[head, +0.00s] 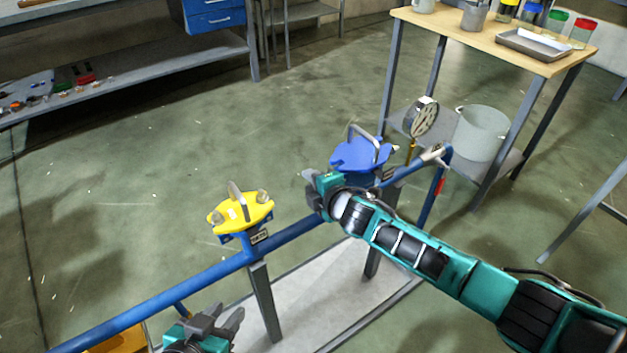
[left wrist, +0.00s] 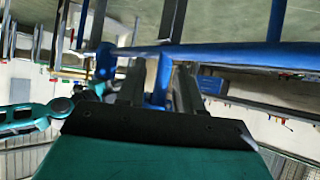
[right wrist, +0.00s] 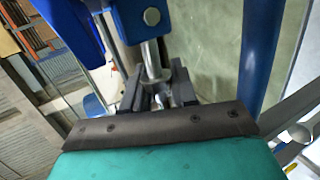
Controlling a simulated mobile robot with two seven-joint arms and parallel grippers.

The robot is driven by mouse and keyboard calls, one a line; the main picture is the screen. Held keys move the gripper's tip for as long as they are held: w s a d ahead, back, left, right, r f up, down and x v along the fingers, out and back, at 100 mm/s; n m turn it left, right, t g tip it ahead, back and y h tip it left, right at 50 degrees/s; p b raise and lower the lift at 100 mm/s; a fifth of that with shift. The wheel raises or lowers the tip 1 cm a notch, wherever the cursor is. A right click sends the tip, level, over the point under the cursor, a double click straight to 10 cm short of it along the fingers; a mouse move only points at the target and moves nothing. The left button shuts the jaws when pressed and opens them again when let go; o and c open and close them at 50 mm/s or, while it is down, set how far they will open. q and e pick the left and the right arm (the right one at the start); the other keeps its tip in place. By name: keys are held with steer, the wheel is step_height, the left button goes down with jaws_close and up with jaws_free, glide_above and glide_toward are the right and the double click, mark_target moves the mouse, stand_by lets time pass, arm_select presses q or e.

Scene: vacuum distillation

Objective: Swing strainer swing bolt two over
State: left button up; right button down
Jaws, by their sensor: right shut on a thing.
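The blue strainer (head: 362,153) with a handled lid stands on the blue pipe line in the head view. My right gripper (head: 318,192) is at its near left side. In the right wrist view, my right gripper (right wrist: 158,92) is shut on a metal swing bolt (right wrist: 153,60), whose shank runs up from between the fingers to a nut beside blue metal. The fingers hide the bolt's lower end. A yellow-lidded strainer (head: 240,212) sits further left on the line. My left gripper (head: 222,318) is open and empty, low in the head view, below the pipe.
The blue pipe (head: 190,284) crosses above my left gripper on grey posts. A pressure gauge (head: 422,120) stands behind the blue strainer. A wooden-topped table (head: 480,48) with jars and a tray is at the upper right, with a pale bucket (head: 481,134) on its lower shelf.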

arm_select(q)
steer(key=shift+w+d+r, duration=0.15)
steer(key=shift+w+r, duration=0.15)
steer(key=shift+w, duration=0.15)
arm_select(e)
steer(key=shift+f+n, duration=0.3)
steer(key=shift+f, duration=0.1)
arm_select(q)
steer(key=shift+s+f, duration=0.1)
arm_select(e)
steer(key=c, duration=1.2)
jaws_free()
arm_select(q)
steer(key=shift+s+f, duration=0.15)
steer(key=shift+f, duration=0.05)
steer(key=shift+r, duration=0.1)
arm_select(e)
steer(key=shift+s+d+r, duration=0.1)
